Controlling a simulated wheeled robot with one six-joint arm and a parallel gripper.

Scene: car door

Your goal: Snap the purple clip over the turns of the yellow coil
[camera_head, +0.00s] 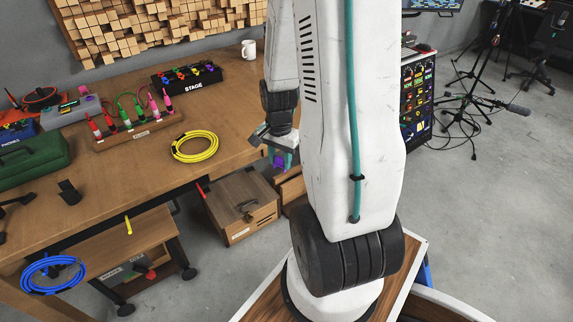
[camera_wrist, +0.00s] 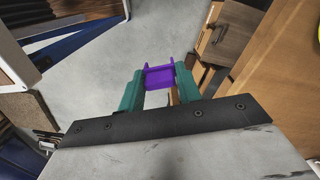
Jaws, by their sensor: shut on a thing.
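The yellow coil (camera_head: 195,146) lies flat on the wooden workbench, near its right front edge. A sliver of it shows at the right edge of the wrist view (camera_wrist: 318,34). The purple clip (camera_wrist: 159,77) is between the two green fingers of my gripper (camera_wrist: 158,88), which is shut on it. In the head view the clip (camera_head: 279,161) shows small at the gripper's tip. My gripper (camera_head: 280,158) is to the right of the coil, beyond the bench edge and apart from the coil. Part of my arm hides what is behind it.
A rack of colored plugs (camera_head: 135,127) stands left of the coil. A black STAGE box (camera_head: 187,79) and a white mug (camera_head: 249,50) stand farther back. A blue coil (camera_head: 53,274) hangs at the front left. A wooden case (camera_head: 240,205) sits below the bench edge.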

